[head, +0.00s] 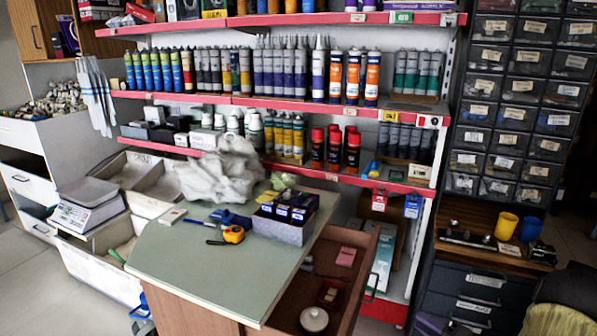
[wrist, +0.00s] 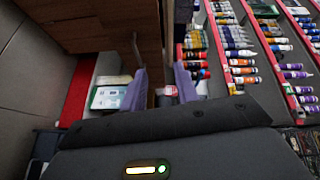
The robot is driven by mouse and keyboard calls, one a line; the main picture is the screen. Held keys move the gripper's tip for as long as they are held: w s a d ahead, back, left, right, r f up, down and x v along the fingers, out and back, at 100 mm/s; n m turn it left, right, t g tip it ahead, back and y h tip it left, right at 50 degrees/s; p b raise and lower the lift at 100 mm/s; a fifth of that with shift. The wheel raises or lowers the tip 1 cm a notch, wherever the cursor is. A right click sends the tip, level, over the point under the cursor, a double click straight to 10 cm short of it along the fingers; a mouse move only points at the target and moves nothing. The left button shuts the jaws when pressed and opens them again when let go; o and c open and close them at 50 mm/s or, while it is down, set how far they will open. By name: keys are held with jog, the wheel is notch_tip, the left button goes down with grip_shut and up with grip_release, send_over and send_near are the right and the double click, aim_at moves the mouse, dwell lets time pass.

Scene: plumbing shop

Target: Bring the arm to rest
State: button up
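My gripper (wrist: 162,82) shows in the wrist view, its two purple-grey fingers spread apart. Nothing is held between them; the brown wood and a small red-topped item behind show through the gap. The dark body of the gripper fills the lower part of that view, with a small lit indicator on it. Neither my arm nor my gripper shows in the head view. The wrist view is turned sideways compared with the head view.
A green-topped counter (head: 190,262) stands in front, with a tape measure (head: 233,234) and a box of blue packs (head: 284,222) on it. An open drawer (head: 285,298) juts out at its right. Red-edged shelves (head: 215,97) of tubes and bottles stand behind. Drawer cabinets (head: 510,145) stand right.

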jog(key=w+a+n+g+h+b, duration=0.25)
jog(key=w+a+h, duration=0.2)
jog(key=h, duration=0.25)
jog(key=s+a+n+g+h+b, duration=0.2)
jog(key=s+a+n+g+b, duration=0.15)
jog(key=s+a, duration=0.55)
jog(key=s+a+n+g+h+b, duration=0.25)
jog(key=s+a+g, duration=0.2)
jog(key=s, duration=0.85)
notch_tip(320, 180, up, 37)
jog(key=p, duration=3.6)
jog(key=shift+d+f, duration=0.2)
jog(key=shift+d, duration=0.1)
jog(key=shift+g+y, duration=0.25)
jog(key=shift+w, duration=0.1)
